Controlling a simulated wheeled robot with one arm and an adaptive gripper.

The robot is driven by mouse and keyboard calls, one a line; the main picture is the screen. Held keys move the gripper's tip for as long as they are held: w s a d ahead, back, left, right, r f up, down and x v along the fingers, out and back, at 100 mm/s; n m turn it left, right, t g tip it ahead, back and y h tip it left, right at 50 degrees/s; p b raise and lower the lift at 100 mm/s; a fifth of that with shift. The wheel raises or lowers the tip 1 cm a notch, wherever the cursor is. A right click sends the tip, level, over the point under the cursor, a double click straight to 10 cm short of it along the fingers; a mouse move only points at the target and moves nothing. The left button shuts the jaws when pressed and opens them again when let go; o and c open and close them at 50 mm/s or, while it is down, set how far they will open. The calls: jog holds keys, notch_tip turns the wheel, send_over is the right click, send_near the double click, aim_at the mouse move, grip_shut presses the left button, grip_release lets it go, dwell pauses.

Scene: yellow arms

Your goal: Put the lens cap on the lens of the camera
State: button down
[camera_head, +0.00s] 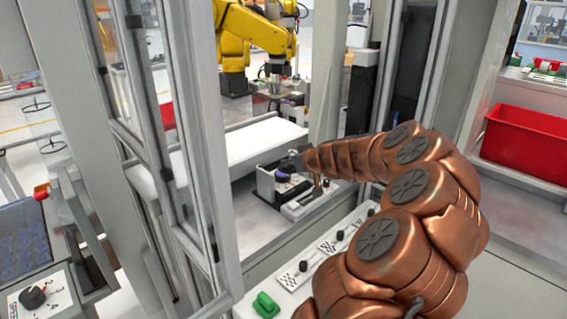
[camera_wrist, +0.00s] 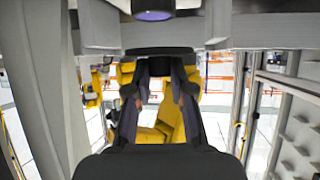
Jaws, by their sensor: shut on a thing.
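The camera (camera_head: 266,184) has a pale and dark body and stands on a ledge inside the machine frame. Its purple-tinted lens (camera_head: 283,176) shows beside my gripper (camera_head: 298,161); the lens also shows at the top edge of the wrist view (camera_wrist: 153,13). In the wrist view, my gripper (camera_wrist: 160,68) is shut on a flat dark lens cap (camera_wrist: 160,51), seen edge-on at its fingertips. The cap is a little apart from the lens in that view. In the head view I cannot clearly tell the cap from the dark fingertips.
Framed glass panels (camera_head: 185,100) stand left of the camera, and a grey post (camera_head: 327,80) behind it. A white conveyor (camera_head: 260,140) runs behind, with a yellow arm (camera_head: 240,40) beyond. A control panel with a green switch (camera_head: 265,305) lies in front. A red bin (camera_head: 525,140) sits right.

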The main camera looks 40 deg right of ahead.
jog(key=w, duration=0.1)
jog(key=w+d, duration=0.1)
jog(key=w, duration=0.1)
jog(key=w+p, duration=0.1)
jog(key=shift+w+d+f, duration=0.15)
jog(key=shift+w+d, duration=0.15)
jog(key=shift+d, duration=0.05)
jog(key=shift+w+f+p, duration=0.1)
jog(key=shift+f+p, duration=0.35)
jog(key=shift+f, duration=1.35)
jog(key=shift+f+b, duration=0.2)
jog(key=shift+b, duration=0.1)
jog(key=c, duration=1)
grip_release()
jog(key=shift+r, duration=0.1)
jog(key=shift+r+p, duration=0.15)
jog(key=shift+p, duration=0.15)
jog(key=shift+b+v, duration=1.15)
jog(key=shift+v, duration=4.85)
